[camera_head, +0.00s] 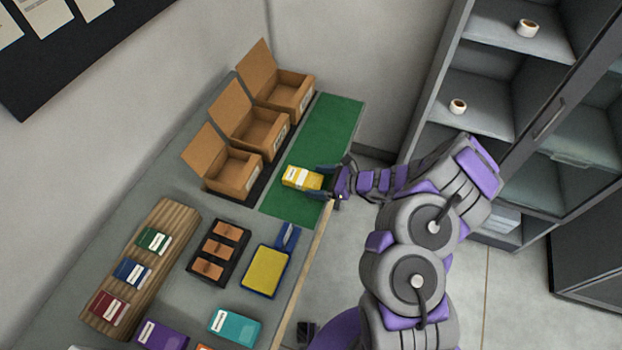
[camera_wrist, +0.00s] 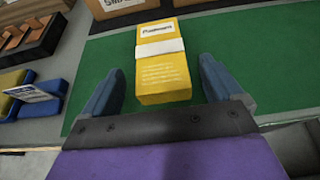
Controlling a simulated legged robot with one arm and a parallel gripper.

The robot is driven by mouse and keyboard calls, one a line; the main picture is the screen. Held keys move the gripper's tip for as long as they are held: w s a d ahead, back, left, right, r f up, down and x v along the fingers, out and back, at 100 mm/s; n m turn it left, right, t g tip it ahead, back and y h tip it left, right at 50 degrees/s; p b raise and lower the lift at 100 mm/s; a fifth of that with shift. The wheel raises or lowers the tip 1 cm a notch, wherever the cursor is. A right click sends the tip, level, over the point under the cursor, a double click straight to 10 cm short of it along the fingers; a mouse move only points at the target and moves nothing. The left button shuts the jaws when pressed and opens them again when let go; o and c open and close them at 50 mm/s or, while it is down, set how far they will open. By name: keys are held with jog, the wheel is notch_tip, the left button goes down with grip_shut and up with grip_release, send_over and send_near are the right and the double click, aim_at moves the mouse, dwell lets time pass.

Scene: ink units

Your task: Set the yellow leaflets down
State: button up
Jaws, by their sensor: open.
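The yellow leaflets (camera_head: 302,178) are a banded yellow stack with a white label strip, on the green mat (camera_head: 338,125) in front of the open boxes. In the wrist view the yellow leaflets (camera_wrist: 162,68) lie between my two blue fingers, with gaps visible on both sides. My gripper (camera_head: 324,182) is open around the near end of the stack, coming from the right; it also shows in the wrist view (camera_wrist: 165,85). The stack appears to rest on the mat. Its underside is hidden.
Three open cardboard boxes (camera_head: 238,180) stand along the back of the table. A wooden rack (camera_head: 170,225) holds coloured packs. A black tray (camera_head: 234,262), a blue-and-yellow item (camera_head: 266,270) and a teal pack (camera_head: 236,326) lie nearer. A grey shelf (camera_head: 480,105) stands at right. The mat's far end is clear.

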jog(key=p+v, duration=0.1)
jog(key=v, duration=0.8)
jog(key=s+a+r+n+g, duration=0.2)
jog(key=a+r+n, duration=0.2)
jog(key=r, duration=0.3)
jog(key=s+a+r+n+g, duration=0.2)
jog(key=s+a+r+n, duration=0.15)
jog(key=r, duration=0.35)
jog(key=s+a+r+n+g+h, duration=0.2)
jog(key=s+a+r+n+g, duration=0.1)
jog(key=s+r+n, duration=0.5)
jog(key=s+d+r+n+h, duration=0.2)
jog(key=s+d+h, duration=0.3)
jog(key=s, duration=0.6)
jog(key=s+d+r+n+h, duration=0.3)
jog(key=s+d+n+h, duration=0.1)
jog(key=s+d, duration=0.6)
jog(key=shift+s+r+t+h, duration=0.3)
jog(key=shift+s+h, duration=0.4)
jog(key=shift+h, duration=0.1)
jog(key=shift+n, duration=0.25)
